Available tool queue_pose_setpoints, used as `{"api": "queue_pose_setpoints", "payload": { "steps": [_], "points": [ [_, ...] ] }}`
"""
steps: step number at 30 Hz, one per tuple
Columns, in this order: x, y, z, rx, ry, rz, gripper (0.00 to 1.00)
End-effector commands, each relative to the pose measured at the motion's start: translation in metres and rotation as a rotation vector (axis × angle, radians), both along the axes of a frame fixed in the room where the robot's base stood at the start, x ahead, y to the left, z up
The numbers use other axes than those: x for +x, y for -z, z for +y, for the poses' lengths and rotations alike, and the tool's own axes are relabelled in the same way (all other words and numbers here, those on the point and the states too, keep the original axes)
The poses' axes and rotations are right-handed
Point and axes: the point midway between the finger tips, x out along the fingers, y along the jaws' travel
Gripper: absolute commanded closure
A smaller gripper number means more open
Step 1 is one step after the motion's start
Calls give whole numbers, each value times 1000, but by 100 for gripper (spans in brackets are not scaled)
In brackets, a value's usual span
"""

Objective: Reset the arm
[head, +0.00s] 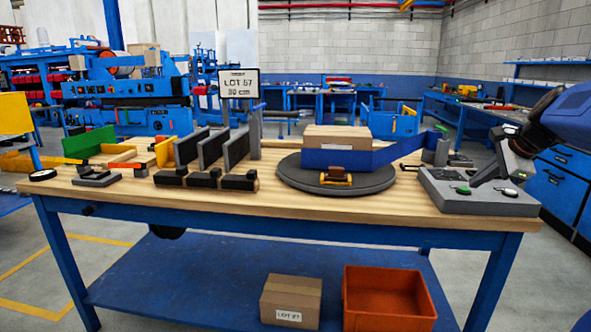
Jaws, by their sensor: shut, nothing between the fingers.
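My gripper (481,181) reaches in from the right edge on my blue arm. Its dark fingers are shut with nothing between them. They point down and left over a grey control box (466,202) at the table's right end. The box has a green button (461,190) left of the fingers and a white button (508,192) to their right. The fingertips are very close to the box top; I cannot tell whether they touch it.
A dark round turntable (290,180) holds a cardboard box, a blue angled piece and a small brass-coloured part. Dark panels stand upright left of it, below a "LOT 57" sign (239,84). An orange bin (388,300) and a carton (291,301) sit on the lower shelf.

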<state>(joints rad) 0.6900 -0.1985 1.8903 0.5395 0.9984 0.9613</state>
Motion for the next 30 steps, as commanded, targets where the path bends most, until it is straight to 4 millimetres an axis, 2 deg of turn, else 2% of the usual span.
{"api": "queue_pose_setpoints", "payload": {
  "steps": [1,6,12,15,22,27,30],
  "points": [
    [-9,7,28,-48,-79,14,100],
    [-44,33,100,-216,-341,62,100],
    [-96,70,167,-413,-656,101,100],
    [-125,90,194,-512,-815,114,100],
    [-193,139,237,-741,-1184,132,100],
    [-234,173,252,-888,-1417,136,100],
    [-250,187,255,-946,-1509,136,100]
  ]
}}
